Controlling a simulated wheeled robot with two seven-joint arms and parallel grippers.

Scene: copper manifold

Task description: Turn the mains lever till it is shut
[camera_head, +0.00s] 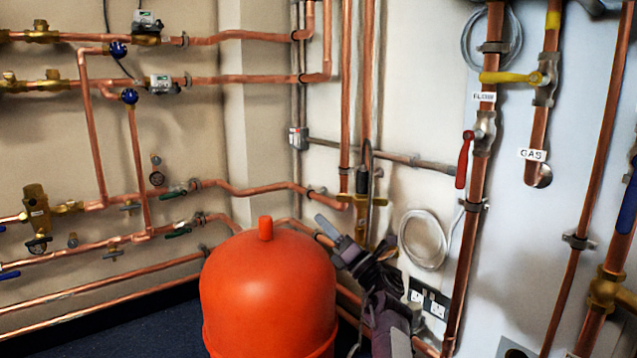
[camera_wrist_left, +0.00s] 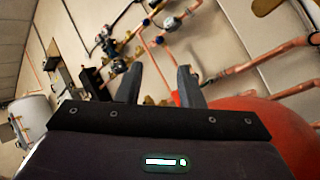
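No lever bears a readable mains label. A blue lever (camera_head: 627,203) shows at the right edge on a thick copper pipe, partly cut off, slanting along the pipe. A red lever (camera_head: 464,160) hangs nearly along its pipe below a "FLOW" label. A yellow lever (camera_head: 510,77) lies across the pipe above the "GAS" label.
The orange tank (camera_head: 268,290) stands close to the left of my gripper. Copper pipes (camera_head: 345,100) run up the wall behind it. A coiled white hose (camera_head: 424,240) and sockets (camera_head: 428,298) are on the wall to the right. Several valves line the left wall.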

